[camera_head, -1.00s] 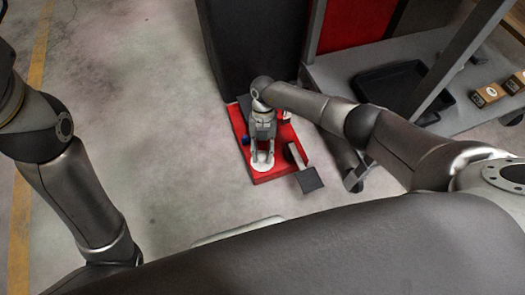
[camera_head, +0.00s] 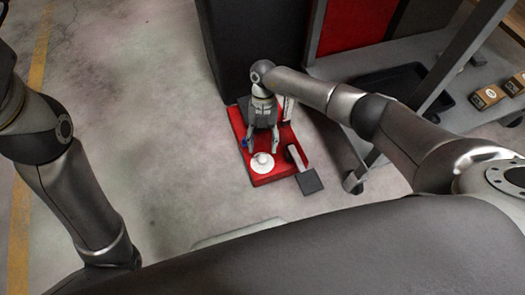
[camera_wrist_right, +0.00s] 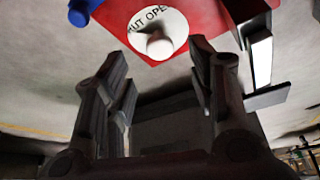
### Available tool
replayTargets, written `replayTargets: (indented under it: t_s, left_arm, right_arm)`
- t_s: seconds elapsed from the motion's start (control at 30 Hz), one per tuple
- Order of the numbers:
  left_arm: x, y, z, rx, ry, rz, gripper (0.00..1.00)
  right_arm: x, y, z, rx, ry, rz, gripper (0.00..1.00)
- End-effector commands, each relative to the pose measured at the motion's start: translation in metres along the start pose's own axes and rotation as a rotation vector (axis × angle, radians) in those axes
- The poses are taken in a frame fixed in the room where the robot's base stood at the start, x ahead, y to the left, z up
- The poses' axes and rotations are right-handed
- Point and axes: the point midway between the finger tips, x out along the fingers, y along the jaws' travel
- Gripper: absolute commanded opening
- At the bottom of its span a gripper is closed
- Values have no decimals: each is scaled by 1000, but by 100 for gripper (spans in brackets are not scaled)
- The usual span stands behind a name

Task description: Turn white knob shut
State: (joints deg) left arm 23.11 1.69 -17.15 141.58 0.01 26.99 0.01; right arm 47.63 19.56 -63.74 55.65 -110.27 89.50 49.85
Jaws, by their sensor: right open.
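The white knob (camera_head: 263,159) stands on a round white dial on the red base plate in the head view. In the right wrist view the knob (camera_wrist_right: 159,45) is in the upper middle, and its dial (camera_wrist_right: 140,20) carries partly covered dark lettering that reads like "SHUT" and "OPEN". My right gripper (camera_head: 263,149) is open and empty, just behind the knob in the head view. In the right wrist view its fingers (camera_wrist_right: 155,62) are spread wide below the knob, apart from it. I cannot tell the knob's exact turn. My left gripper is outside the view.
On the red base (camera_head: 284,171) sit a blue part (camera_head: 244,143) and a pale upright bar (camera_head: 297,157) with a dark pedal-like plate (camera_head: 309,181). A dark cabinet (camera_head: 250,45) stands behind. A grey shelf cart (camera_head: 440,125) is at right. Floor at left is clear.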

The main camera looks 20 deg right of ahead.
Motion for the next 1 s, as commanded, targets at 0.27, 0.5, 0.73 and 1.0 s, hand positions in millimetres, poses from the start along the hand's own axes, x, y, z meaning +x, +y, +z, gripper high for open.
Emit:
replayTargets:
  t_s: [0.27, 0.5, 0.73, 1.0]
  left_arm:
    - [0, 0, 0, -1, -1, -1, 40]
    - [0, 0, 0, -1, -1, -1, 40]
    - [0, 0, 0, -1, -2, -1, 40]
    - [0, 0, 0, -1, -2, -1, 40]
  right_arm:
    - [-53, 0, 0, 1, -1, -1, 51]
    - [-68, -1, 0, 1, 1, -2, 51]
    - [-69, 0, 0, 1, 1, -1, 51]
    - [-68, 0, -1, 0, 2, 0, 51]
